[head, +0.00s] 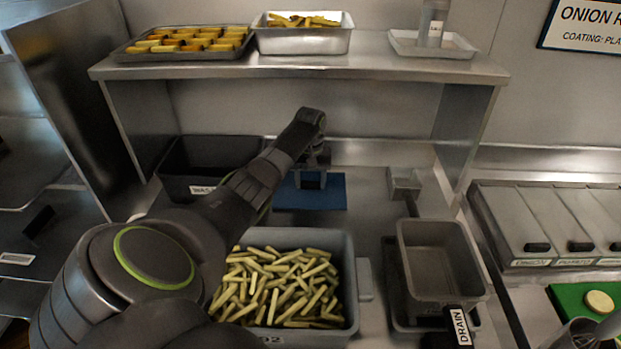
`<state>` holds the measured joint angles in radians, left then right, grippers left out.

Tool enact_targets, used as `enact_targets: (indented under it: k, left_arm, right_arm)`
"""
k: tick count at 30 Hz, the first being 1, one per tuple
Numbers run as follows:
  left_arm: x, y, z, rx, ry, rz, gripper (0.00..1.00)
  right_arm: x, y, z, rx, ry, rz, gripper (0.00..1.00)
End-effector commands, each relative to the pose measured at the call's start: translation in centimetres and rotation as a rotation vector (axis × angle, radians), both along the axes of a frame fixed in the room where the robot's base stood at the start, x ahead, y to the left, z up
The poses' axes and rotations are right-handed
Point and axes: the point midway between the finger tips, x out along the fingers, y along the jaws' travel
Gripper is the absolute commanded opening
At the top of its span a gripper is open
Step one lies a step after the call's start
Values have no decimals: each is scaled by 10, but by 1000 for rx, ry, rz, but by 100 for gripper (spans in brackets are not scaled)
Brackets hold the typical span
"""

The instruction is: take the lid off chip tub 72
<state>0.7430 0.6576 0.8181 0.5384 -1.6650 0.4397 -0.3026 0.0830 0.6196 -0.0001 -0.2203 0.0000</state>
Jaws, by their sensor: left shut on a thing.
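A grey tub (350,270) full of pale cut chips stands open on the bench at the lower middle. My left gripper (312,178) points down over the blue panel, shut on a small dark part there. Whether that part belongs to the panel is unclear. My right gripper is out of view.
A black bin (190,160) stands at the back left. A metal basket (440,265) with a DRAIN tag stands to the right of the tub. A raised shelf (370,68) with trays overhangs the back. Lidded wells (535,220) line the right.

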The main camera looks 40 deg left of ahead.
Motion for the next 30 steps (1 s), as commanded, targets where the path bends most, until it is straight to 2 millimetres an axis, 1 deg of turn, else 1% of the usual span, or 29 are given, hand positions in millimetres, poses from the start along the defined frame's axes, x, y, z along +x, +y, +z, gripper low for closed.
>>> enact_targets:
  k: [5,6,9,12,20,23,26,30]
  left_arm:
    - [-1,-1,-2,-2,2,1,26]
    - [-1,-1,-2,-3,3,1,55]
    - [-1,-1,-2,-3,2,1,68]
    - [-1,-1,-2,-2,2,1,79]
    - [0,0,-1,-1,2,1,79]
    - [0,0,6,-1,-1,1,79]
    - [1,0,20,-1,-3,0,79]
    - [1,1,50,1,-4,1,79]
  right_arm:
    - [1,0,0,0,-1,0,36]
    - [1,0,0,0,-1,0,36]
    - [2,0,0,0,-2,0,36]
    - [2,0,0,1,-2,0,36]
    - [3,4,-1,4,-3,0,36]
    - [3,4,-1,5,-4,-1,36]
    - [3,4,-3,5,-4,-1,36]
    - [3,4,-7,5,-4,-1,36]
